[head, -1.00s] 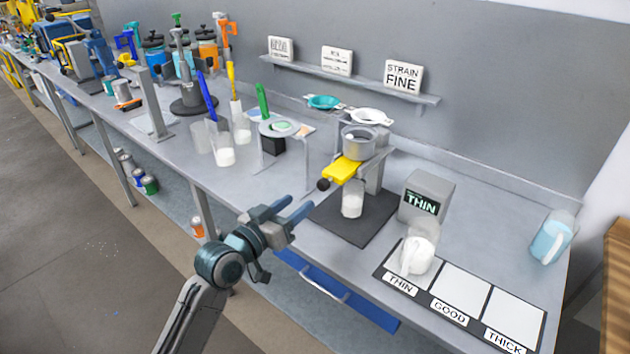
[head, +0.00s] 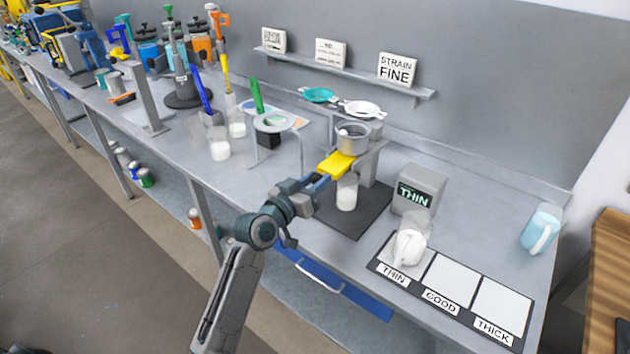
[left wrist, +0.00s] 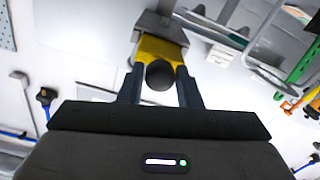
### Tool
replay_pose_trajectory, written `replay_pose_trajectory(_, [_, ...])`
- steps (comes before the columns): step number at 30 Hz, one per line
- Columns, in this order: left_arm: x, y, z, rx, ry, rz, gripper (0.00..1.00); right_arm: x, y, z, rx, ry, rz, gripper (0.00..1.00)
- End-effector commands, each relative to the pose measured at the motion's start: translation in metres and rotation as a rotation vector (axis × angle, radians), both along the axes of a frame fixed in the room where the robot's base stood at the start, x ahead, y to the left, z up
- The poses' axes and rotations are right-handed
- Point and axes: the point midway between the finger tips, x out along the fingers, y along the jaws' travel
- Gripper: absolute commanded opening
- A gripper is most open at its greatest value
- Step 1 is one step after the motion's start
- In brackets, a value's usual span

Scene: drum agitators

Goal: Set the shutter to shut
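The shutter is a yellow slide (head: 336,164) with a black ball knob, under a metal cup (head: 352,137) on a grey stand. The yellow slide also shows in the left wrist view (left wrist: 158,50), with the black knob (left wrist: 160,76) between my fingers. My left gripper (head: 322,177) is at the slide's near end, with one finger on each side of the knob. I cannot tell whether the fingers press on it. The gripper hides the knob in the head view. My right gripper is not in view.
A clear cup with white contents (head: 347,195) stands below the slide on a dark mat (head: 352,222). To the right are a grey THIN display box (head: 419,188), a white-filled jug (head: 408,246) on the labelled board and a light blue jug (head: 541,228).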

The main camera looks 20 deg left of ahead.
Motion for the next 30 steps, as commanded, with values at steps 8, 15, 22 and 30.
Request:
replay_pose_trajectory(8, [0.0,0.0,0.0,0.0,0.0,0.0,0.0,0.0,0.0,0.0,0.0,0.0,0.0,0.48])
replay_pose_trajectory(15, [0.029,-0.01,-0.002,-0.001,-0.002,0.0,0.0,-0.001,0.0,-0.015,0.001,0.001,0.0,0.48])
replay_pose_trajectory(22, [0.042,-0.016,0.0,-0.001,0.0,-0.001,0.0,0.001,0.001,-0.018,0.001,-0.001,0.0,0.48])
replay_pose_trajectory(30, [0.042,-0.015,0.001,-0.001,-0.001,-0.002,0.36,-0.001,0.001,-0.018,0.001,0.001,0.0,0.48])
